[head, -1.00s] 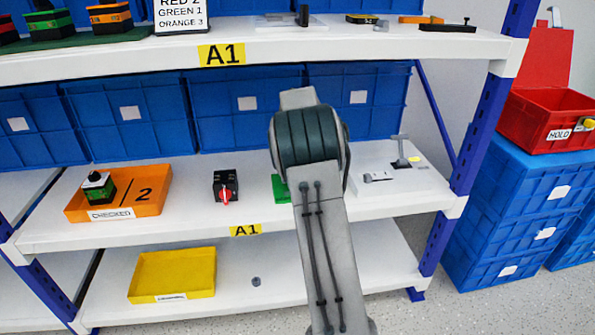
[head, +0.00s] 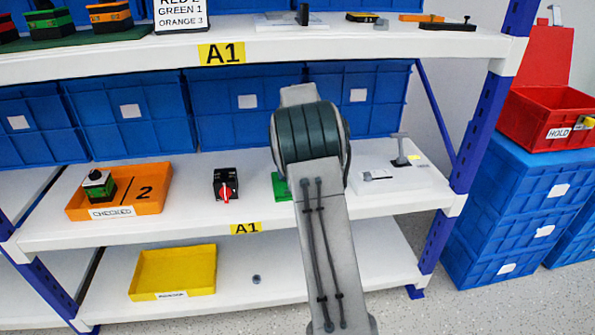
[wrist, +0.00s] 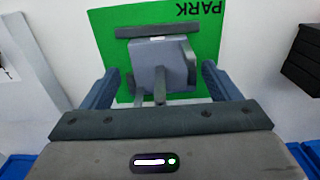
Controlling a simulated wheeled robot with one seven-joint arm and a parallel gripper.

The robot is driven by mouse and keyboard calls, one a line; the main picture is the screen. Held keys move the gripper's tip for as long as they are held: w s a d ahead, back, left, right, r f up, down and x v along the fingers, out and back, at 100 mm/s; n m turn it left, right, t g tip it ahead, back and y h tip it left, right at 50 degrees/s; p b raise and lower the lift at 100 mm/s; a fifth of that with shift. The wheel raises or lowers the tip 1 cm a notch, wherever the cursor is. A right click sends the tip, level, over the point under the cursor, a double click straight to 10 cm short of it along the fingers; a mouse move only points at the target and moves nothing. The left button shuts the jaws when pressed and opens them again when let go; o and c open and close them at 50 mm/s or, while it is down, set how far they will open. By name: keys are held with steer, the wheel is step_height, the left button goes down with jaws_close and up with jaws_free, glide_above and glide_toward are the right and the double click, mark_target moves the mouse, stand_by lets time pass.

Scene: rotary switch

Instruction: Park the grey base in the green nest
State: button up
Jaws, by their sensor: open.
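The green nest (wrist: 112,57), a flat plate marked PARK, lies under my gripper in the wrist view. Only a strip of it shows in the head view (head: 281,187), left of my arm. A blue-grey block, seemingly the grey base (wrist: 173,62), sits over the plate's middle beside a dark grey bar along one side. I cannot tell if it is fully seated. My gripper (wrist: 160,74) is open, one finger on each side of the block, with visible gaps. In the head view my arm hides the gripper and the block.
A black switch with a red knob (head: 226,185) stands left of the nest. An orange CHECKED tray (head: 150,190) is farther left. A white plate with a lever (head: 402,160) is to the right. Blue bins (head: 245,115) line the back, and the upper shelf (head: 330,38) overhangs.

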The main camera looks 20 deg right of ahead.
step_height(320, 180, up, 6)
steer(key=shift+r+p, duration=0.1)
steer(key=shift+p, duration=1.1)
steer(key=shift+a, duration=0.1)
